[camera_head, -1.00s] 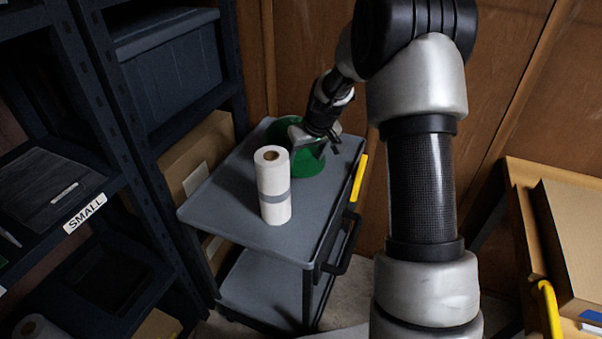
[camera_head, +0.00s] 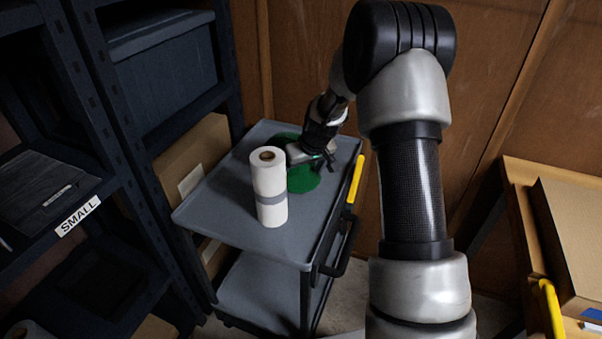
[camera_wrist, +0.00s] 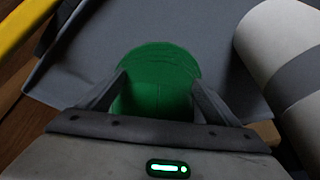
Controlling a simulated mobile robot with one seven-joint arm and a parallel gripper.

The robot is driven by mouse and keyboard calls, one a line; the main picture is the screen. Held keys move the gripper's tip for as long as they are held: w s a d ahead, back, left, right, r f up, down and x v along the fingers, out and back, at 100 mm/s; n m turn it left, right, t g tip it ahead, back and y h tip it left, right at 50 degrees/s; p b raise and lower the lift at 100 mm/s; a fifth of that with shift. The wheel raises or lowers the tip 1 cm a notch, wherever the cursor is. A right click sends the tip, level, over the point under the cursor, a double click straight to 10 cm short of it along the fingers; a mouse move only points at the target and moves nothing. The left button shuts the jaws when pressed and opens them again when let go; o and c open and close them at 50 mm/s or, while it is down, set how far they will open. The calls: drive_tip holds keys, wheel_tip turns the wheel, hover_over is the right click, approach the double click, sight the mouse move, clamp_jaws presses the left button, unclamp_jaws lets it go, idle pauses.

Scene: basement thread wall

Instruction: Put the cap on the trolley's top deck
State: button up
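The green cap (camera_head: 303,180) is at the trolley's grey top deck (camera_head: 225,205), behind and right of a white roll. My gripper (camera_head: 312,160) is low over the deck at the cap and hides part of it. In the wrist view, the cap (camera_wrist: 158,75) fills the space between my two fingers (camera_wrist: 158,85), and its rounded far edge shows beyond the fingertips. The fingers appear shut on it from both sides. The cap looks very close to the deck or touching it; its underside is hidden.
The white paper roll (camera_head: 269,190) with a grey band stands upright on the deck, close to the cap; it also shows in the wrist view (camera_wrist: 280,60). A yellow-gripped handle (camera_head: 356,180) is on the deck's right side. Dark shelving (camera_head: 115,150) stands left; free deck lies at front.

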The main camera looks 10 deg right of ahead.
drive_tip(key=shift+r, duration=0.15)
drive_tip(key=shift+r, duration=0.25)
drive_tip(key=p+v, duration=0.2)
drive_tip(key=v, duration=0.9)
drive_tip(key=shift+s+r, duration=0.25)
